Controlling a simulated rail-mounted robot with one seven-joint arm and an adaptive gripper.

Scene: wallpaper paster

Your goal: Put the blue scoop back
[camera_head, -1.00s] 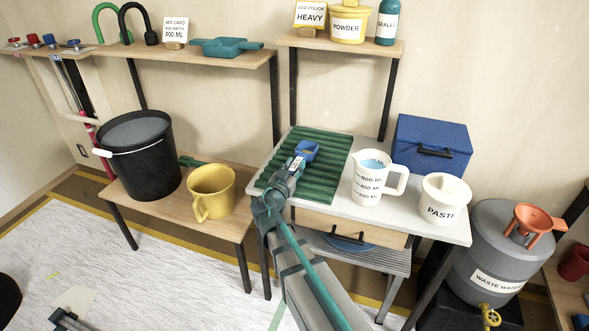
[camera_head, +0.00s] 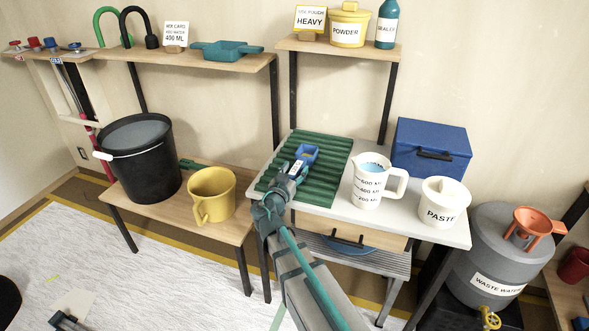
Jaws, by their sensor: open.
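The blue scoop (camera_head: 306,153) lies on the green ribbed mat (camera_head: 329,178) on the white-topped table. Its blue bowl is toward the back, and a pale label shows on its handle. My gripper (camera_head: 296,170) is open at the handle end of the scoop, over the mat. My gripper and wrist hide part of the handle, and I cannot tell whether the fingers touch it.
A white measuring jug (camera_head: 369,183) and a white paste pot (camera_head: 441,203) stand right of the mat. A blue box (camera_head: 432,148) is behind them. A yellow jug (camera_head: 211,195) and black bucket (camera_head: 140,160) are on the lower left bench.

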